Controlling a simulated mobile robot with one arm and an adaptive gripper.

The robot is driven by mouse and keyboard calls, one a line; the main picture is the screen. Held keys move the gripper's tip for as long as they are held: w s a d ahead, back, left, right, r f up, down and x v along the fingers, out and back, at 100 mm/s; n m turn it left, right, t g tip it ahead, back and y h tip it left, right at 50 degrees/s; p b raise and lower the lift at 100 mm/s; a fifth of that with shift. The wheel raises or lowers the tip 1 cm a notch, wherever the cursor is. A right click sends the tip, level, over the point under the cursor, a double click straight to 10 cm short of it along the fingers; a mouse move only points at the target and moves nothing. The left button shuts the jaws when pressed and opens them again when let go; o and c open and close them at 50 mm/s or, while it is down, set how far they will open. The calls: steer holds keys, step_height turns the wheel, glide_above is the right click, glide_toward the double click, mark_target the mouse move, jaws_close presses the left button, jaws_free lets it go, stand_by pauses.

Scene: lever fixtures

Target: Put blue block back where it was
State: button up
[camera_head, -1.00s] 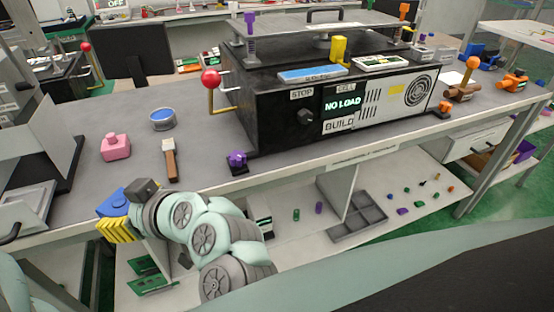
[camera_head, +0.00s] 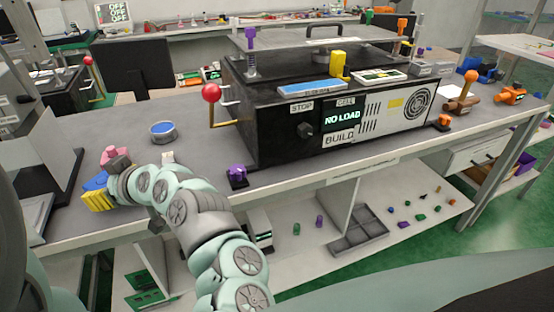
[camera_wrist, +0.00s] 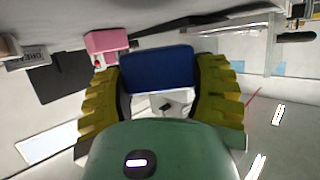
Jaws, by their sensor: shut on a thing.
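The blue block (camera_wrist: 157,70) is held between the two yellow ribbed fingers of my gripper (camera_wrist: 160,90) in the wrist view. In the head view the blue block (camera_head: 95,181) shows just above the yellow fingers of my gripper (camera_head: 97,198), at the left front part of the bench. My gripper is shut on the block. My own arm and wrist hide part of the area around it. Whether the block touches the bench cannot be told.
A pink block (camera_head: 112,154) is close behind my gripper. A blue-topped round dish (camera_head: 163,131) lies farther back. A black machine (camera_head: 290,125) with a red-knobbed lever (camera_head: 211,94) fills the middle. A grey angled fixture (camera_head: 50,165) stands at the left.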

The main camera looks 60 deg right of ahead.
steer(key=shift+w+d, duration=0.2)
steer(key=shift+w, duration=0.75)
steer(key=shift+f, duration=1.75)
steer(key=shift+f+b, duration=0.15)
steer(key=shift+b, duration=0.2)
steer(key=o, duration=1.3)
steer(key=shift+d, duration=0.1)
steer(key=shift+p+v, duration=0.3)
steer(key=shift+v, duration=5.8)
